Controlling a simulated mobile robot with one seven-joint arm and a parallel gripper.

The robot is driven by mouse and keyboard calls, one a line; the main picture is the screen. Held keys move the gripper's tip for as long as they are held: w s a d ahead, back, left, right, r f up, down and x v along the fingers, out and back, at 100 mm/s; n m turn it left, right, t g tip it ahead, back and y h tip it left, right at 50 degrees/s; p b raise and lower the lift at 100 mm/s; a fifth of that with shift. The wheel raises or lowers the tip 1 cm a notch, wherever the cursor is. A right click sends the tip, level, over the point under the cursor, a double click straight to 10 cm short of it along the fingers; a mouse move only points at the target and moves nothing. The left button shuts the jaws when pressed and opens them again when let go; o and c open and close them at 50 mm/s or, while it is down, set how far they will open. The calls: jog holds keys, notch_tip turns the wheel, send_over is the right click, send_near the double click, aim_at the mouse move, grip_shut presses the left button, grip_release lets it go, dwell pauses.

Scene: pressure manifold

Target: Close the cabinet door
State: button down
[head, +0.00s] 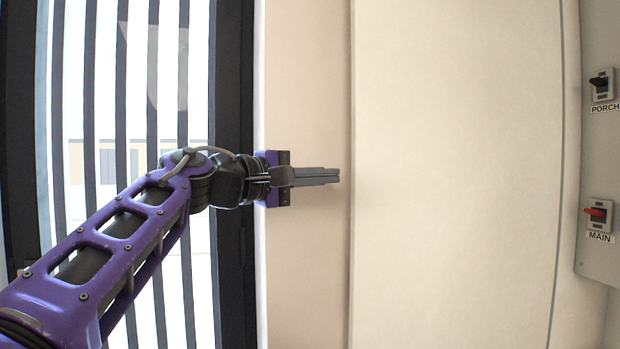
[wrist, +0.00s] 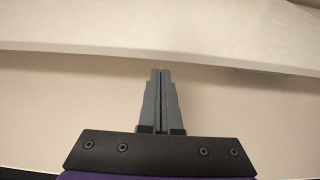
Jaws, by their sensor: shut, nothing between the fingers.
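A large, plain cream panel (head: 455,180), apparently the cabinet door, fills the right half of the head view. Its upright left edge shows as a thin shadow line. How far open it stands is hard to tell, and no handle shows. My gripper (head: 337,176) points right, with its fingertips just left of that edge. In the wrist view my gripper (wrist: 160,72) has its grey fingers together with nothing between them. The panel's pale edge (wrist: 110,48) crosses just beyond the fingertips there. I cannot tell whether they touch it.
A grey switch board at far right carries a black PORCH switch (head: 601,84) and a red MAIN switch (head: 598,214). A dark barred window or gate (head: 231,80) stands at left, behind my arm. A cream wall strip (head: 305,80) lies between it and the panel.

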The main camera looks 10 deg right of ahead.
jog(key=shift+x, duration=2.15)
jog(key=shift+s, duration=0.15)
